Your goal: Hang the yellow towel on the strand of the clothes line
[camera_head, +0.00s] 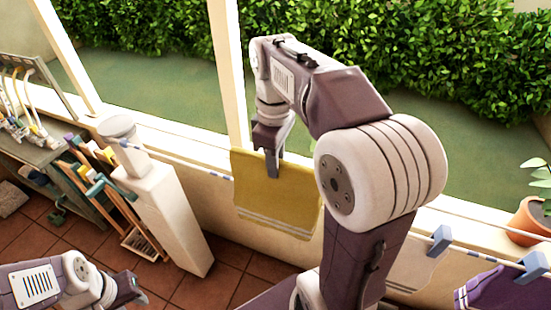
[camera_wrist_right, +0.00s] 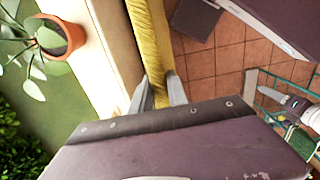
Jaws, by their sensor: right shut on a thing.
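The yellow towel (camera_head: 262,205), with white stripes near its lower edge, hangs down from my right gripper (camera_head: 272,165). That gripper is shut on the towel's upper part. In the right wrist view the towel (camera_wrist_right: 150,45) appears as a narrow yellow band running between the two fingers (camera_wrist_right: 159,92). The strand of the clothes line (camera_head: 195,163) runs from the pale post at left toward the lower right. The towel covers part of it, and its top edge is above the strand; I cannot tell whether it touches. My left gripper (camera_head: 125,290) is at the lower left, its jaws unclear.
A pale post (camera_head: 165,205) stands left of the towel. A whitish cloth (camera_head: 415,272) and a purple cloth (camera_head: 500,288) hang at right by blue clips (camera_head: 440,240). A potted plant (camera_head: 530,218) stands on the ledge. A tool rack (camera_head: 85,185) is at left.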

